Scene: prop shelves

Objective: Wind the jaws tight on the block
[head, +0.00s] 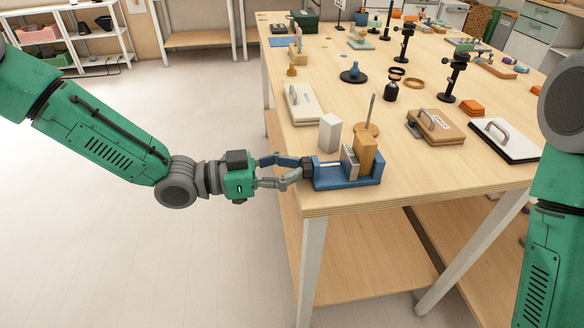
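A blue vise (330,184) stands at the near left corner of the wooden table. A tan block (367,150) stands upright in it, at the right. A grey jaw plate (349,162) is just left of the block; whether they touch is too small to tell. A bare screw runs left from the jaw to a dark knob (307,167) at the vise's left end. My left gripper (300,168) reaches in from the left, just off the table edge, and its fingertips close on the knob. My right arm shows at the right edge, but its gripper is out of view.
A white block (329,133) stands close behind the vise. A round wooden base with an upright rod (371,113) is behind it. Handled boards (437,126) lie to the right and behind. The table's front edge (400,198) is close to the vise.

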